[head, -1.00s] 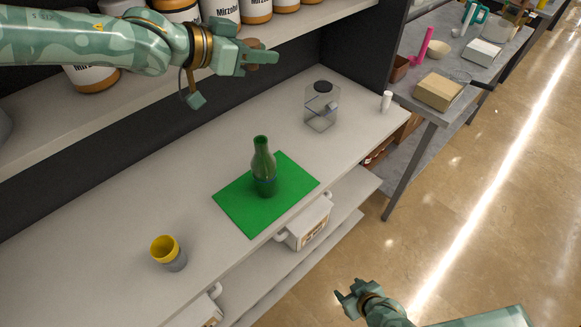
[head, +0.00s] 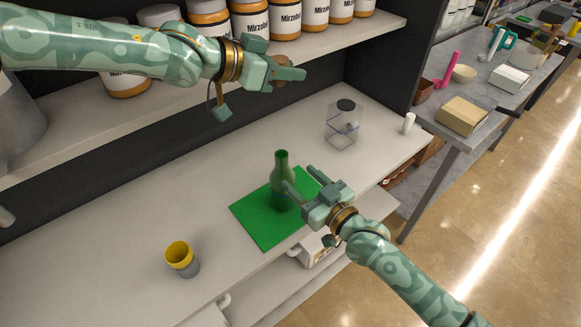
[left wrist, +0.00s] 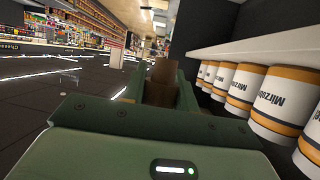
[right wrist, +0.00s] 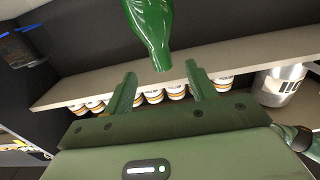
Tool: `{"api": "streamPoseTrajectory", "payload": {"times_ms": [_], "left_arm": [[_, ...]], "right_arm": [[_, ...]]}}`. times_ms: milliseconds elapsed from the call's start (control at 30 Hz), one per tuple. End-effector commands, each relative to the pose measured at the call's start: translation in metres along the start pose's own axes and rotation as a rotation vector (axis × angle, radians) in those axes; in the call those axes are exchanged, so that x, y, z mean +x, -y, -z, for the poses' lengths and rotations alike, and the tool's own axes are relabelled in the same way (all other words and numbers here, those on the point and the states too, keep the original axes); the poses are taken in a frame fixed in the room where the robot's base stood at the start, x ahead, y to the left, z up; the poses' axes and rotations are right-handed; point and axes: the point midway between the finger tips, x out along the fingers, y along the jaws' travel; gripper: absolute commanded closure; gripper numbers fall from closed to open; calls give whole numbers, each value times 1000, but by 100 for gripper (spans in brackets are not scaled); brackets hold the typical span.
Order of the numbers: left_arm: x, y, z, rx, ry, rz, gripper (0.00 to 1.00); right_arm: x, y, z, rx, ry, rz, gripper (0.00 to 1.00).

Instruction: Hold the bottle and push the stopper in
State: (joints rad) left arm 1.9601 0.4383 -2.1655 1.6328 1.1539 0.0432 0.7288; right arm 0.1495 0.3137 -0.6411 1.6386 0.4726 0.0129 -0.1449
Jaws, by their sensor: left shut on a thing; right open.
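The green bottle (head: 282,178) stands upright on a green mat (head: 262,228) on the white counter. Its mouth shows open in the head view. My left gripper (head: 290,76) is shut on a brown stopper (head: 281,85), held high, well above the bottle; the stopper also shows between the fingers in the left wrist view (left wrist: 161,78).
A yellow and grey cup (head: 181,258) stands at the counter's front left. A clear container with a dark lid (head: 343,128) and a small white cylinder (head: 408,123) are at the back right. A shelf of labelled jars (head: 250,22) is behind my left gripper.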

Motion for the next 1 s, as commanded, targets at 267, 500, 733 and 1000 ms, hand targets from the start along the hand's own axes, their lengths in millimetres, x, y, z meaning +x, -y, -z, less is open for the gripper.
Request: {"api": "streamPoseTrajectory", "payload": {"times_ms": [267, 500, 733, 1000], "left_arm": [[0, 0, 0, 0, 0, 0, 92], [0, 0, 0, 0, 0, 0, 92], [0, 0, 0, 0, 0, 0, 92], [0, 0, 0, 0, 0, 0, 92]], "right_arm": [[59, 0, 0, -1, 0, 0, 44], [93, 0, 0, -1, 2, 0, 44], [101, 0, -1, -1, 2, -1, 44], [100, 0, -1, 0, 3, -1, 74]]}}
